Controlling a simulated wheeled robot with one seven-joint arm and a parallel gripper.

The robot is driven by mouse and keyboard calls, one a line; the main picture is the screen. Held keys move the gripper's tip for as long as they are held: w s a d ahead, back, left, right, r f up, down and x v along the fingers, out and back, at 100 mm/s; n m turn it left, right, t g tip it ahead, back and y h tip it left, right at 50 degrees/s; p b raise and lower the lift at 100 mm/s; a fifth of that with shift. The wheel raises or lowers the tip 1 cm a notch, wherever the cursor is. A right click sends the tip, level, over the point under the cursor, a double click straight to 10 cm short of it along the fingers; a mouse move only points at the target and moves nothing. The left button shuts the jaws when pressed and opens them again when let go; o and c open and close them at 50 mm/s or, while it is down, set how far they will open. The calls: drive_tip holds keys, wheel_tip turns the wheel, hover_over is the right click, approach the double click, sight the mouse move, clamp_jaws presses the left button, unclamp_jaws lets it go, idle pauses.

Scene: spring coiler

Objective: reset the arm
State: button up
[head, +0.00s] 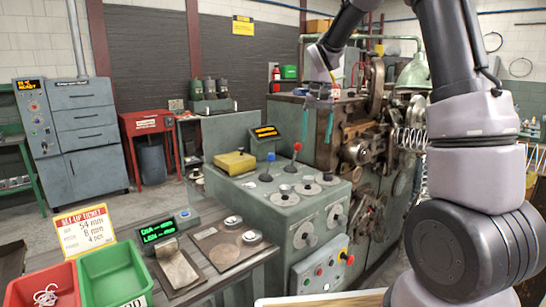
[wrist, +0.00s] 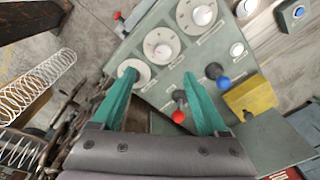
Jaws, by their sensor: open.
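My arm reaches in from the right of the head view. My gripper (head: 319,128) hangs from it, with its two teal fingers pointing down above the right end of the green control console (head: 240,192). In the wrist view my gripper (wrist: 159,76) is open, its fingers wide apart with nothing between them. Below it are the console's dials (wrist: 162,47), a red-knobbed lever (wrist: 178,116) and a blue-knobbed lever (wrist: 223,82). The fingers appear to be above the panel; I cannot tell the exact gap.
The spring coiler machine (head: 352,150) stands close behind my gripper, with a coiled spring (head: 409,139) at its right. A yellow block (head: 235,163) lies on the console. At the front left are a red bin (head: 42,287), a green bin (head: 115,272) and a set-up ticket (head: 85,230).

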drive_tip(key=s+d+r+t+y, duration=0.1)
drive_tip(key=s+d+r+t, duration=0.2)
drive_tip(key=s+r, duration=1)
drive_tip(key=s+d+m+t, duration=0.1)
drive_tip(key=s+t, duration=0.2)
drive_tip(key=s, duration=1.1)
drive_tip(key=shift+d+f+t+y, duration=0.25)
drive_tip(key=shift+f+t+y, duration=0.05)
drive_tip(key=shift+f, duration=0.1)
drive_tip(key=shift+s, duration=0.1)
